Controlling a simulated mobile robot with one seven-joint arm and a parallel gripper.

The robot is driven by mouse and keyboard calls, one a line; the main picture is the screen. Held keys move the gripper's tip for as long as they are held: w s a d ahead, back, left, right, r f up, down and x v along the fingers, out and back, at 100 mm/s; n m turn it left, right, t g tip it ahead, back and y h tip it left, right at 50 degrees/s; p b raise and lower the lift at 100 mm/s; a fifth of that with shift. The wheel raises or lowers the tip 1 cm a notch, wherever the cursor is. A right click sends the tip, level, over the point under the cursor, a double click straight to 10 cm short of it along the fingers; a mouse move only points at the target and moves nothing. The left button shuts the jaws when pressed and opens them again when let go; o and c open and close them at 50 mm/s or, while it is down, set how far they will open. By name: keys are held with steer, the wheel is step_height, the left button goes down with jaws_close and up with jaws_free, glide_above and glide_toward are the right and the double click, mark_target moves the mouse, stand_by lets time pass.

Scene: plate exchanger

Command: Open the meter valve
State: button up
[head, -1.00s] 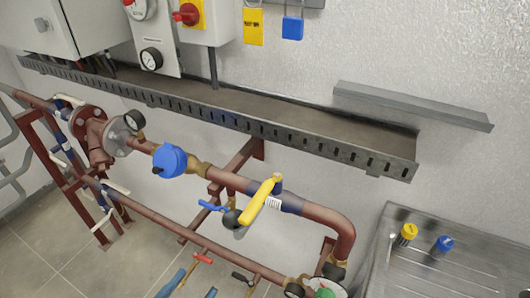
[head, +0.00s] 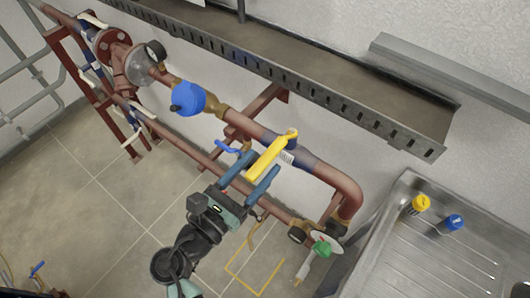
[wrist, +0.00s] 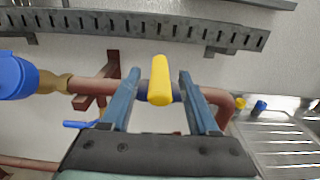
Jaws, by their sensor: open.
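A valve with a long yellow handle (head: 272,153) sits on the red-brown pipe, to the right of the round blue meter (head: 187,99). The handle lies at an angle across the pipe in the head view. My gripper (head: 260,165) is open, its two blue fingers on either side of the handle's near end. In the wrist view the yellow handle (wrist: 160,82) stands between the open fingers (wrist: 160,74), with a visible gap on each side. Contact with the handle cannot be seen. The blue meter (wrist: 16,76) shows at the left edge there.
A small blue-handled valve (head: 227,147) is left of the fingers. A lower pipe (head: 185,147) runs beneath, ending near a green-knobbed part (head: 321,249). A slotted cable tray (head: 300,85) runs along the wall above. A metal sink (head: 430,255) stands at right.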

mark_target(273, 152)
steer(key=shift+x, duration=1.4)
jaws_close()
stand_by(0.4)
